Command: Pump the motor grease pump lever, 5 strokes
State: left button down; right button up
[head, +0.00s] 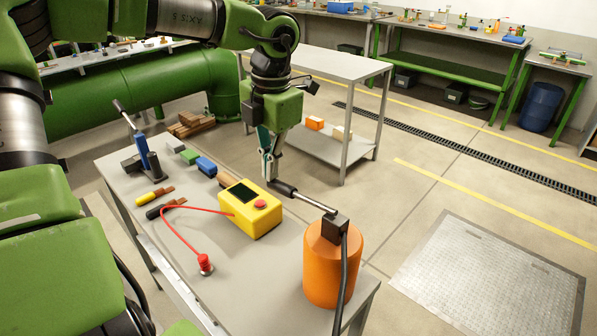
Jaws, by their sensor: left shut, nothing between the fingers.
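The grease pump is an orange cylinder (333,265) with a dark block on top, upright at the near right end of the grey bench. Its lever (308,199) runs from the dark block toward the upper left and ends in a black grip, slanting only a little in the picture. My left gripper (270,178) points down at the black grip end, with its fingers shut and nothing between them. The fingertips are at or very near the grip; I cannot tell if they touch it. My right gripper is not in view.
A yellow box with a screen and red button (250,208) stands left of the pump, its red cable (180,245) looping over the bench (240,272). A blue lever device (142,150) and hand tools lie farther left. A grey cart (345,66) stands behind. A black hose hangs before the pump.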

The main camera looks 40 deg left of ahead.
pick_arm(q)
jog(key=shift+d+r+p, duration=0.15)
jog(key=shift+r+p, duration=1.2)
jog(key=shift+r, duration=0.7)
jog(key=r+p, duration=0.1)
jog(key=r, duration=0.1)
jog(key=r+p, duration=0.2)
jog(key=shift+d+r, duration=0.2)
jog(key=shift+r, duration=0.15)
jog(key=shift+f, duration=0.1)
